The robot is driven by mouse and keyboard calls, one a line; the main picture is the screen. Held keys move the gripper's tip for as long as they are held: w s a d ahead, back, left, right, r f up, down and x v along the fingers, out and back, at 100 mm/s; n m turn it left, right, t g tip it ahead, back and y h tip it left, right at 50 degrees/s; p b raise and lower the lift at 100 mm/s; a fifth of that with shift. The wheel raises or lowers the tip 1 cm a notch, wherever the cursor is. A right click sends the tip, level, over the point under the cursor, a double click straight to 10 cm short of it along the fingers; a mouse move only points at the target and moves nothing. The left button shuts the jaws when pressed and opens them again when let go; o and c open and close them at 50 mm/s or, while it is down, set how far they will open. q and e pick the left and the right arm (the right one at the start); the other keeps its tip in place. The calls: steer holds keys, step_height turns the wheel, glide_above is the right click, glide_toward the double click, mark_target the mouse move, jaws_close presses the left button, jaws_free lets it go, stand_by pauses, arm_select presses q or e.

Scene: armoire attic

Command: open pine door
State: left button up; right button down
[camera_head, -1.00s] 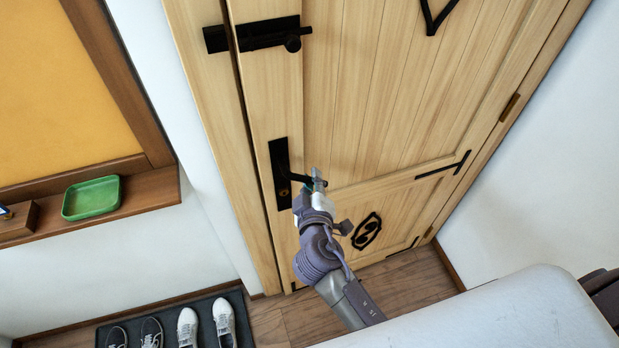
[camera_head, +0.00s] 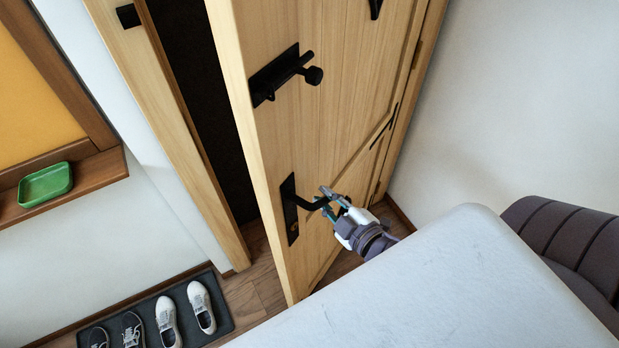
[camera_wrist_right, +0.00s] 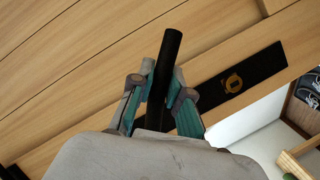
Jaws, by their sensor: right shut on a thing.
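The pine door (camera_head: 335,110) stands part way open in the head view, with a dark gap between its free edge and the door frame (camera_head: 165,110). A black lever handle (camera_head: 308,204) sits on a black plate on the door. My right gripper (camera_head: 328,202) is shut on the handle near its free end. In the right wrist view the black handle (camera_wrist_right: 168,65) lies between the two fingers (camera_wrist_right: 158,105). A black bolt (camera_head: 285,75) higher on the door is drawn clear of its keeper (camera_head: 128,16) on the frame. My left gripper is not in view.
A mat with several shoes (camera_head: 222,312) lies on the floor left of the door. A green tray (camera_head: 45,184) rests on a wooden ledge (camera_head: 95,175) at the left. A white wall (camera_head: 500,110) stands right of the hinge side.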

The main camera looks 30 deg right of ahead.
steer(key=shift+w+a+r, duration=0.15)
steer(key=shift+w, duration=0.1)
steer(key=shift+w+a, duration=0.15)
steer(key=shift+w, duration=0.1)
steer(key=c, duration=1.1)
jaws_free()
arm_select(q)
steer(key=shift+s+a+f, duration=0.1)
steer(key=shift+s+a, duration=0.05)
arm_select(e)
steer(key=v, duration=1.2)
